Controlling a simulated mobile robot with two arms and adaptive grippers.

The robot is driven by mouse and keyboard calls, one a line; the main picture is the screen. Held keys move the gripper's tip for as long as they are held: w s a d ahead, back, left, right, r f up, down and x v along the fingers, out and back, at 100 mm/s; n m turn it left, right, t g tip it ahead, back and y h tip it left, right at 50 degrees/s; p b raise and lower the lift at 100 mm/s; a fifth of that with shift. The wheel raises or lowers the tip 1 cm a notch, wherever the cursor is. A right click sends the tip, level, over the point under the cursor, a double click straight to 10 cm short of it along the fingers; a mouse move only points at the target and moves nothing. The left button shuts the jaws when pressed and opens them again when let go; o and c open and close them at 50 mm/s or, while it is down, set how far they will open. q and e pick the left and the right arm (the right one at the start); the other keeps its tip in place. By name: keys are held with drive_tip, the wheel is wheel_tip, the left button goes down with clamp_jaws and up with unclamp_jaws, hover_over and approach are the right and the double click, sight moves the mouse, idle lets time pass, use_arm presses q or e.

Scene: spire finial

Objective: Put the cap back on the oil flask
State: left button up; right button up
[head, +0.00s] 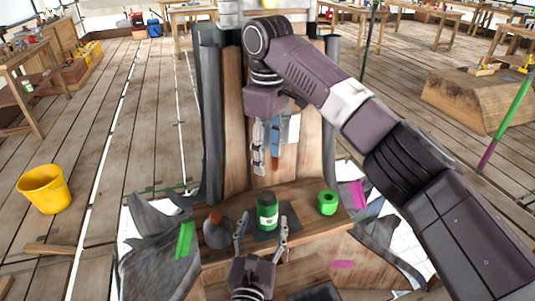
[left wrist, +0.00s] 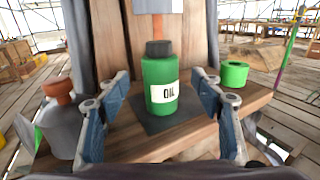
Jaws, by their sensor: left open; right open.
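The green oil flask (head: 267,214) stands upright on a dark square mat (head: 290,214) on the wooden ledge. Its label reads OIL in the left wrist view (left wrist: 161,92). A dark cap (left wrist: 158,48) sits on top of the flask and looks straight; whether it is tight I cannot tell. My left gripper (head: 262,232) is open, with one finger on each side of the flask and gaps visible in the left wrist view. My right gripper (head: 266,166) is open and empty, pointing down above and behind the flask.
A grey can with an orange-brown top (head: 215,231) stands left of the flask, close to my left gripper's left finger. A green ring-shaped roll (head: 327,203) stands on the right. Tall wooden boards (head: 235,150) rise behind. A yellow bucket (head: 44,189) is on the floor.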

use_arm(q)
drive_tip(key=s, duration=0.4)
drive_tip(key=s+a, duration=0.1)
drive_tip(key=s, duration=0.1)
idle(0.3)
